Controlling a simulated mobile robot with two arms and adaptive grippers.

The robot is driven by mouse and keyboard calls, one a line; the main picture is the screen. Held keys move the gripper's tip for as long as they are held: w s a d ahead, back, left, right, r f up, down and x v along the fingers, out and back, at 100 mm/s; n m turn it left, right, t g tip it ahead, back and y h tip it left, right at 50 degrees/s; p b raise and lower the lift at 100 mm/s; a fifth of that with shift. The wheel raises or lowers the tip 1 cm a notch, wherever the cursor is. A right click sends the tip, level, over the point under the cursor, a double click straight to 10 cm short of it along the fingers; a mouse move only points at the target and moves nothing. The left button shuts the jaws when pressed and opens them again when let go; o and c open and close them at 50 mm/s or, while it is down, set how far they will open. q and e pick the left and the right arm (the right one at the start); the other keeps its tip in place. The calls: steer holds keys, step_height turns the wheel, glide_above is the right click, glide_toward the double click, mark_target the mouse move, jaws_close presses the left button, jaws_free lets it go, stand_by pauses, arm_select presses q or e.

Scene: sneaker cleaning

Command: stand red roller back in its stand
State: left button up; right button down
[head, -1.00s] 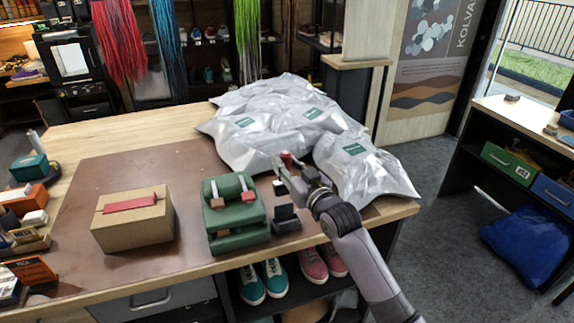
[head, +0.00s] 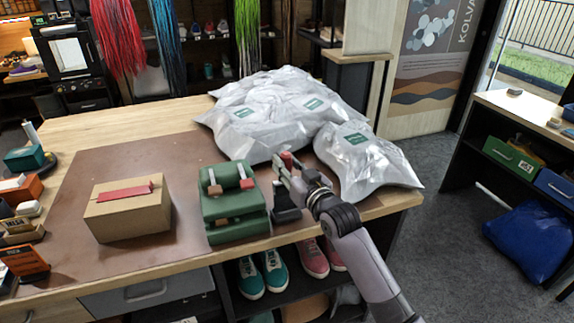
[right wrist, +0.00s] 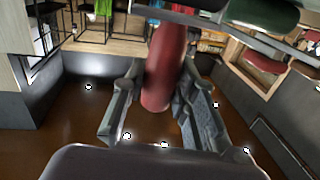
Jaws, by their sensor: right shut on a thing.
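The red roller (head: 287,158) is in my right gripper (head: 284,170), which is shut on it above the front part of the workbench. In the right wrist view the red roller (right wrist: 163,65) lies between the two fingers of my right gripper (right wrist: 158,108). A small dark stand (head: 286,205) is just below the gripper, right of the green holder. The gripper partly hides the stand's top, so I cannot tell whether the roller touches it. My left gripper is not in view.
A green holder (head: 234,228) with small brown and red pieces stands left of the stand. A cardboard box (head: 130,221) with a red strip on it is farther left. Silver bags (head: 268,112) lie behind. The brown mat (head: 165,160) has bare room between box and bags.

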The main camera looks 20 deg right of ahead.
steer(key=shift+r, duration=0.1)
stand_by(0.3)
steer(key=shift+s+p, duration=0.1)
steer(key=shift+p, duration=0.3)
steer(key=shift+f, duration=0.3)
steer(key=shift+f+b, duration=1.35)
steer(key=shift+f, duration=0.55)
steer(key=shift+f, duration=0.25)
steer(key=shift+f+b, duration=0.75)
steer(key=shift+f, duration=0.25)
steer(key=shift+f, duration=0.2)
steer(key=shift+f, duration=0.25)
